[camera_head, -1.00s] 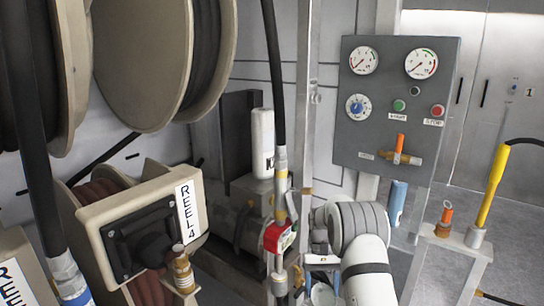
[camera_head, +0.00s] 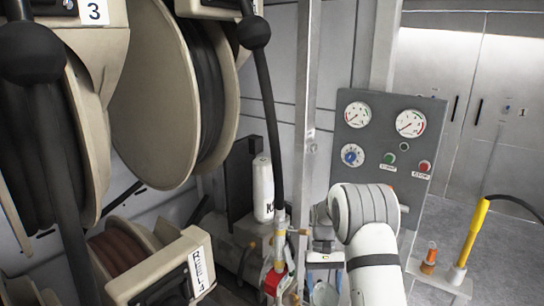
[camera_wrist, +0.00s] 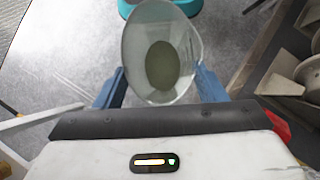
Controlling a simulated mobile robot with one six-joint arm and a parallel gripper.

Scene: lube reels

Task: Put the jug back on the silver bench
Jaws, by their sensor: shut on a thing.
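The jug (camera_wrist: 162,55) is a pale translucent vessel in the wrist view, seen from above through its wide mouth, with a dark olive patch at its bottom. My gripper (camera_wrist: 160,85) has its blue fingers on either side of the jug and is shut on it. In the head view the jug (camera_head: 324,294) shows only partly at the bottom edge, below my white and grey wrist. I cannot pick out the silver bench with certainty in either view.
Large hose reels (camera_head: 158,95) fill the left, with black hoses hanging in front. A red-handled valve (camera_head: 274,281) stands close left of my gripper. The grey gauge panel (camera_head: 385,150) is behind my arm. A yellow-handled tool (camera_head: 474,233) stands at right. Grey floor is open beyond.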

